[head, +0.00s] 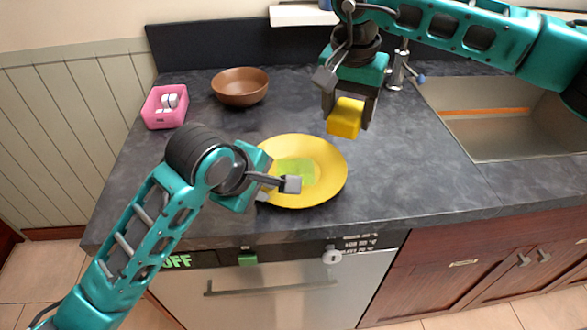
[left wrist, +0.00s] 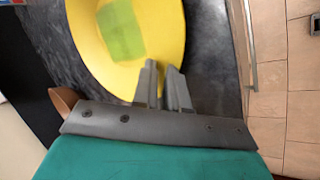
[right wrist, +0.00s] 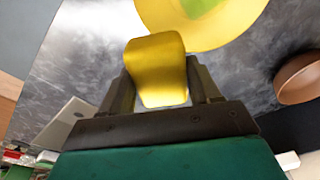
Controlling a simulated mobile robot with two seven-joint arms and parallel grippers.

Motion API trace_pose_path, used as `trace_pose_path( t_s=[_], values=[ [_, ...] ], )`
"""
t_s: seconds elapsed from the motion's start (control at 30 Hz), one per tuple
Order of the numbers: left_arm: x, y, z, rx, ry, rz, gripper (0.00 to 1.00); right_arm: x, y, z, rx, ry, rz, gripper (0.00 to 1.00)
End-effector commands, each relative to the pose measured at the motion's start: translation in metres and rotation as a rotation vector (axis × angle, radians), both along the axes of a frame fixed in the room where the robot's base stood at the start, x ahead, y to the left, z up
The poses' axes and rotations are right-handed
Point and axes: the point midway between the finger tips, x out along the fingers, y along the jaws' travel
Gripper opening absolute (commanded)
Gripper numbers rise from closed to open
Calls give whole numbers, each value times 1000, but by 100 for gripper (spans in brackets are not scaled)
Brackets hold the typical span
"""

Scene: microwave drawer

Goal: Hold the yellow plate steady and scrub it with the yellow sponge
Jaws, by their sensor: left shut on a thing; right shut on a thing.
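The yellow plate (head: 329,168) lies on the dark counter near its front edge, with a green patch (head: 294,172) in its middle. My left gripper (head: 268,188) is shut on the plate's left rim; its fingers meet the rim in the left wrist view (left wrist: 160,95). The yellow sponge (head: 344,118) is held between the fingers of my right gripper (head: 348,105), above the counter just behind and right of the plate. The right wrist view shows the sponge (right wrist: 157,70) clamped, with the plate (right wrist: 190,25) beyond it. The sponge and plate are apart.
A brown bowl (head: 240,88) and a pink container (head: 163,107) with white items stand at the back left. A metal sink (head: 520,130) and faucet (head: 398,68) are on the right. A dishwasher front (head: 285,300) lies below the counter edge.

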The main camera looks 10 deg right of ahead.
Motion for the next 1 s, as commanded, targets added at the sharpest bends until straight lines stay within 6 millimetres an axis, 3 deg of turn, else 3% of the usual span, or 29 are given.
trace_pose_path(
  t_s=[0.47, 1.0],
  values=[
    [-2, 1, -5, 8, 12, -1, 0, 0, 3, 0, 0, 0, 1, 38],
    [-2, 1, -5, 8, 12, -1, 0, -6, 55, 0, 1, 0, 2, 38]
  ],
)
